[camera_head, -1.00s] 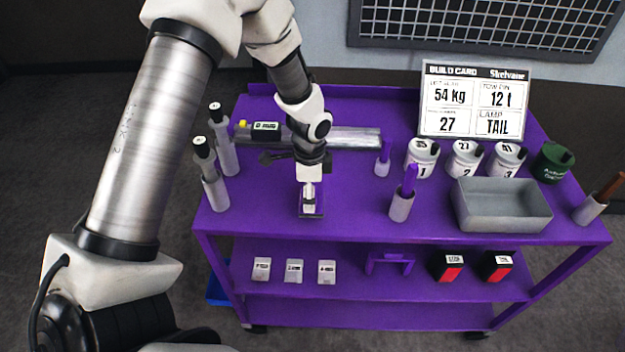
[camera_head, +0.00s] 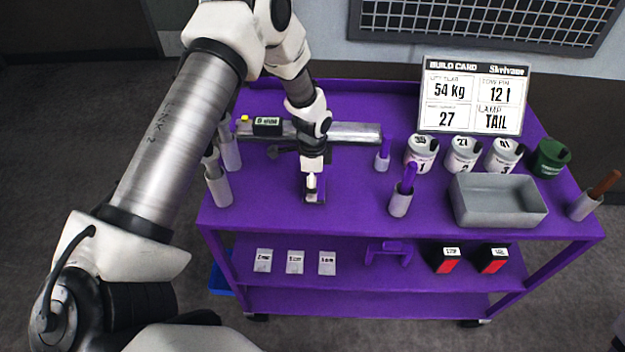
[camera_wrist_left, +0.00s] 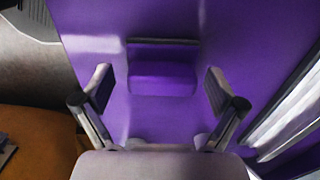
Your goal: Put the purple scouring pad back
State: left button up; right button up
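A purple block (camera_wrist_left: 162,72), which looks like the scouring pad, lies on the purple cart top. It has a darker strip along its far edge in the left wrist view. In the head view it shows partly (camera_head: 316,192), beneath and beside my left gripper (camera_head: 312,184), which covers much of it. In the left wrist view the fingers of my left gripper (camera_wrist_left: 158,90) are spread wide, with the block between and beyond them; neither finger touches it. My right gripper is out of view.
Grey cups with handles stand at left (camera_head: 218,188), centre (camera_head: 400,203) and right (camera_head: 583,206). A grey tray (camera_head: 500,219), numbered white canisters (camera_head: 462,160) and a green canister (camera_head: 549,158) are at right. A metal rail (camera_head: 355,134) lies behind the gripper.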

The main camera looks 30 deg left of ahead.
pick_arm(q)
jog(key=shift+w+r, duration=0.1)
jog(key=shift+r, duration=0.05)
notch_tip(320, 180, up, 12)
jog(key=b, duration=0.3)
dwell(1.4)
